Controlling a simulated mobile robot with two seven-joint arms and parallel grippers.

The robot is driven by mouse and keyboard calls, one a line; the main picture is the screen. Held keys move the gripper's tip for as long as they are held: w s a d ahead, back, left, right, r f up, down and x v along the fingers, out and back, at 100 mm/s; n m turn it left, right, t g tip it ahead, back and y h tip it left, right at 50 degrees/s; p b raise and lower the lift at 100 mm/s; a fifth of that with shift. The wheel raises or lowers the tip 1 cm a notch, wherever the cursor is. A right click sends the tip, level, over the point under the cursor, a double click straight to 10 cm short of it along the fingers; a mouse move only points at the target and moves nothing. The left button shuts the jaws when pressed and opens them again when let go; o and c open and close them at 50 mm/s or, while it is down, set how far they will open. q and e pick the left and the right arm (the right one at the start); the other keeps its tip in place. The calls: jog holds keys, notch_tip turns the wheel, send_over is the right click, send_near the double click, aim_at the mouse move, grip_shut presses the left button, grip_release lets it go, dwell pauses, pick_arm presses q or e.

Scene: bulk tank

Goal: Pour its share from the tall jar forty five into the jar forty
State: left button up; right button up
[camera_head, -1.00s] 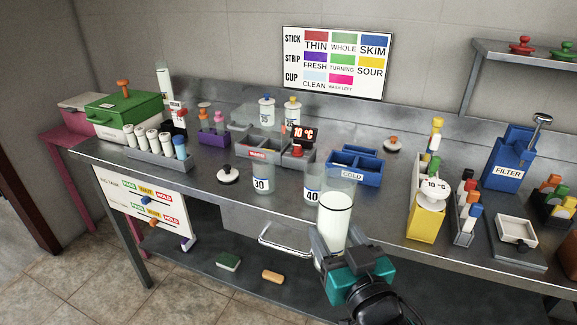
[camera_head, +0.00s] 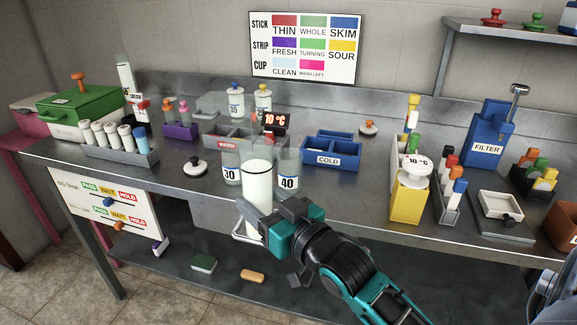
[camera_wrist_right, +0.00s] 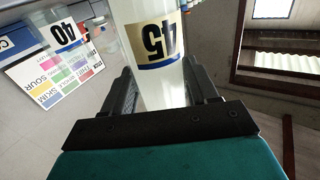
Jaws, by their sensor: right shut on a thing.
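My right gripper (camera_head: 259,213) is shut on the tall jar forty five (camera_head: 257,180), a clear jar full of white liquid, held nearly upright at the counter's front edge. In the right wrist view the jar (camera_wrist_right: 158,88) stands between the fingers, its "45" label upside down. The jar forty (camera_head: 288,182) stands on the counter behind and just right of the held jar; it looks clear and empty. Its "40" label also shows in the right wrist view (camera_wrist_right: 65,33). The held jar covers part of the space between jar forty and jar thirty. My left gripper is not in view.
Jar thirty (camera_head: 231,174) stands close on the left, with a black-knobbed lid (camera_head: 195,168) beside it. Behind are a grey divided bin (camera_head: 228,138) and the blue COLD bin (camera_head: 333,160).

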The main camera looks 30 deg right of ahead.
aim_at(267, 190)
jog(key=w+d+b, duration=0.1)
jog(key=w+n+y+b, duration=0.1)
jog(key=b, duration=0.1)
jog(key=shift+d+f, duration=0.25)
jog(key=shift+d, duration=0.1)
jog(key=shift+w+d+r+n+y+b, duration=0.15)
jog(key=shift+w+d+n+y+b, duration=0.25)
jog(key=shift+y+b, duration=0.4)
jog(key=b, duration=0.1)
jog(key=w+d+r+n+g+y+b, duration=0.1)
jog(key=b, duration=0.1)
jog(key=shift+r+n+y, duration=0.3)
jog(key=shift+s+r+m+p, duration=0.1)
jog(key=shift+r+m+p, duration=0.1)
jog(key=shift+m+p, duration=0.25)
